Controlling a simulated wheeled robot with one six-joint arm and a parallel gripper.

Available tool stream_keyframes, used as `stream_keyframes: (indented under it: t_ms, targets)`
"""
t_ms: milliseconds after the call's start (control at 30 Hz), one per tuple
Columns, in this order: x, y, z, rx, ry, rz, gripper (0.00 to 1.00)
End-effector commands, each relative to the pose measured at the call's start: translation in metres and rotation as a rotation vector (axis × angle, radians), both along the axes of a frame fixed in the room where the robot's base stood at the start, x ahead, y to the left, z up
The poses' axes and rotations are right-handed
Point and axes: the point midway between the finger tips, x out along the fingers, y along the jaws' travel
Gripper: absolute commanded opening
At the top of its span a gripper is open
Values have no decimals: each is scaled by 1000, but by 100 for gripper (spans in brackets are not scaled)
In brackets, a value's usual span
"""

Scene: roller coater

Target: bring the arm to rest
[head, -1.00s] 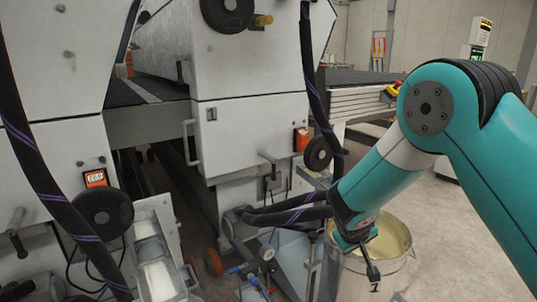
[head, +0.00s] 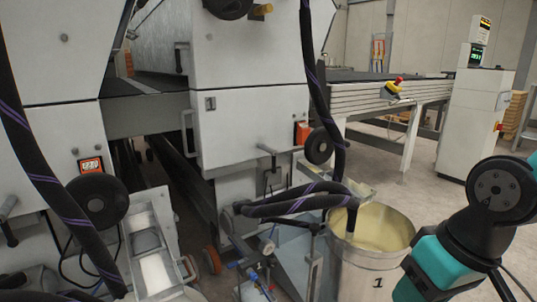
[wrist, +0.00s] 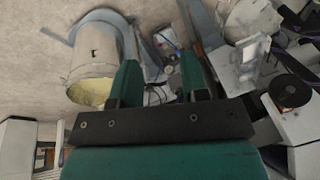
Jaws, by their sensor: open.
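My arm (head: 470,232) is folded low at the right edge of the head view, beside the bucket marked 1 (head: 368,268). The arm's end runs out of the bottom of that view, so the fingers are hidden there. In the wrist view my gripper (wrist: 160,85) shows two teal and dark fingers spread apart with nothing between them. The bucket also shows in the wrist view (wrist: 97,50), beyond and left of the fingers, with pale yellow stuff inside.
The grey roller coater (head: 250,110) fills the left and middle, with a thick black hose (head: 312,90) reaching to the bucket. A conveyor (head: 390,98) and a white cabinet (head: 475,125) stand behind. Bare floor (head: 425,190) lies between bucket and cabinet.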

Motion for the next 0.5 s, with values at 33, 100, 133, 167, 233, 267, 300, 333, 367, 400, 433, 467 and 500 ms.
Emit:
stream_keyframes:
  t_ms: [33,100,133,167,233,267,300,333,367,400,433,467,500]
  targets:
    - [-8,10,-8,17,2,47,42]
    - [-19,22,-9,39,11,108,42]
    - [-24,27,-10,49,14,134,42]
    - [-29,31,-10,55,17,160,42]
    - [-40,39,-11,71,25,216,42]
    - [-45,43,-12,78,28,241,42]
    - [-52,47,-12,86,32,273,42]
    - [-57,50,-13,91,35,296,42]
    - [-61,53,-13,96,37,320,42]
    - [-66,55,-9,100,41,342,42]
    - [-65,54,3,98,42,335,42]
    - [-64,54,7,99,43,333,42]
    - [-64,54,12,99,43,332,42]
